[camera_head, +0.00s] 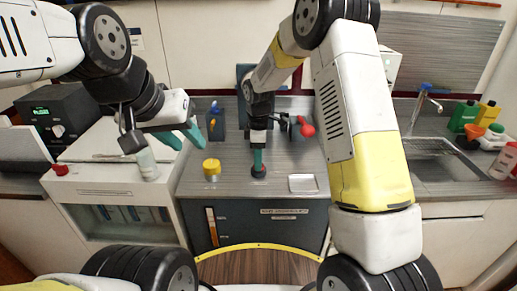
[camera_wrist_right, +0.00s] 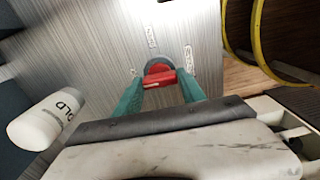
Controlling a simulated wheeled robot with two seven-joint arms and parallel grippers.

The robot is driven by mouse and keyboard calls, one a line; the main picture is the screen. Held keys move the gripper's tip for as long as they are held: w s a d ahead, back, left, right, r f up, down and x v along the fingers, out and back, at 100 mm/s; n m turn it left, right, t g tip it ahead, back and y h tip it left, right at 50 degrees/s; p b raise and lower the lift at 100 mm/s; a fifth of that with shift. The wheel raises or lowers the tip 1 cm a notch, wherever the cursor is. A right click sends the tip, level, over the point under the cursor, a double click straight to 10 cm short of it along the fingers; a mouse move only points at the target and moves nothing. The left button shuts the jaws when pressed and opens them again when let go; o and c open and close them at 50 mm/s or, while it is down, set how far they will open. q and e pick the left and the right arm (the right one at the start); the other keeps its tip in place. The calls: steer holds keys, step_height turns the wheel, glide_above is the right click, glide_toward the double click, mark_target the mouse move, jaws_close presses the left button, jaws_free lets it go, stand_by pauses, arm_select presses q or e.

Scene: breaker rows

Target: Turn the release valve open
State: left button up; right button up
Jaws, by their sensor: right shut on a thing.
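The release valve appears to be the red handle (camera_wrist_right: 160,79) on a round dark base, set in the grey worktop with small labels around it. In the head view only its dark base (camera_head: 258,173) shows below my fingers. My right gripper (camera_head: 258,164) points straight down at it. In the right wrist view the teal fingers (camera_wrist_right: 160,92) are on both sides of the red handle, and the gripper is shut on it. How far the handle is turned I cannot tell. My left gripper (camera_head: 182,137) is open and empty above the worktop's left side.
A metal tray (camera_head: 302,183) lies to the right. A red-ended fitting (camera_head: 305,127) is behind. A white lettered cylinder (camera_wrist_right: 46,120) shows in the wrist view. A sink (camera_head: 435,150) is at right.

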steer(key=m, duration=0.4)
steer(key=shift+m, duration=0.3)
steer(key=m, duration=0.9)
steer(key=shift+r+m, duration=0.1)
steer(key=shift+m, duration=1.8)
steer(key=o, duration=1.4)
steer(key=shift+c, duration=0.2)
